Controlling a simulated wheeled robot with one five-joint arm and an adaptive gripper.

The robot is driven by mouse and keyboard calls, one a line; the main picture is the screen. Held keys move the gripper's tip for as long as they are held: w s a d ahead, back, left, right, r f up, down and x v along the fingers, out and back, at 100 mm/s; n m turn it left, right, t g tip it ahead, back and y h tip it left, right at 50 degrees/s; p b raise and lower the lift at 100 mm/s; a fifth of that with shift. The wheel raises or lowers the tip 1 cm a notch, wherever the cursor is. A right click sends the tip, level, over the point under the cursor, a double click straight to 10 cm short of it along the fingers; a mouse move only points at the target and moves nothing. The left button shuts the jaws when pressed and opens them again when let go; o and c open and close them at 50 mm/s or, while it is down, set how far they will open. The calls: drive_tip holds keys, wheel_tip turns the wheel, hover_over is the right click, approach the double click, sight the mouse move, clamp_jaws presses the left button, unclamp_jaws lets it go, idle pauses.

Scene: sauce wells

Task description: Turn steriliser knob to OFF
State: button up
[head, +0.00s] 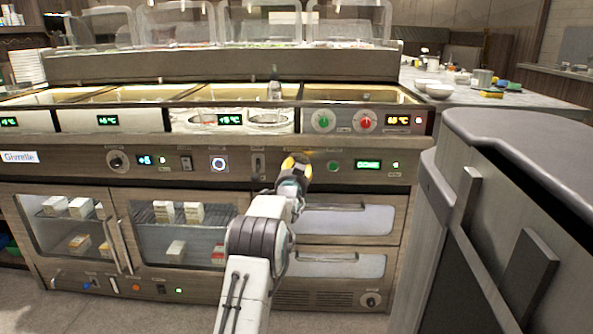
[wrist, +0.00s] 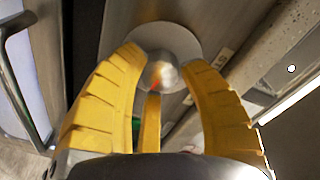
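My gripper (head: 297,163) reaches the lower control panel of the counter, between a switch and a green button, and hides what lies behind it in the head view. In the wrist view, my gripper's yellow fingers (wrist: 163,70) stand around a small round metal knob (wrist: 165,70) with a red pointer mark. The knob sits in front of a pale round plate (wrist: 185,42). The fingertips are very close to the knob's sides; whether they press on it cannot be told. The knob's setting and label cannot be read.
A green button (head: 333,166) and a lit green display (head: 368,165) are right of my gripper. A switch (head: 258,163) is to its left. A dark-topped cabinet (head: 520,150) stands close on the right.

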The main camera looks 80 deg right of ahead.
clamp_jaws()
drive_tip(key=shift+r+n+h, duration=0.1)
drive_tip(key=shift+n+h, duration=0.2)
drive_tip(key=shift+n, duration=3.4)
drive_tip(key=shift+w, duration=0.1)
drive_tip(key=o, duration=0.5)
unclamp_jaws()
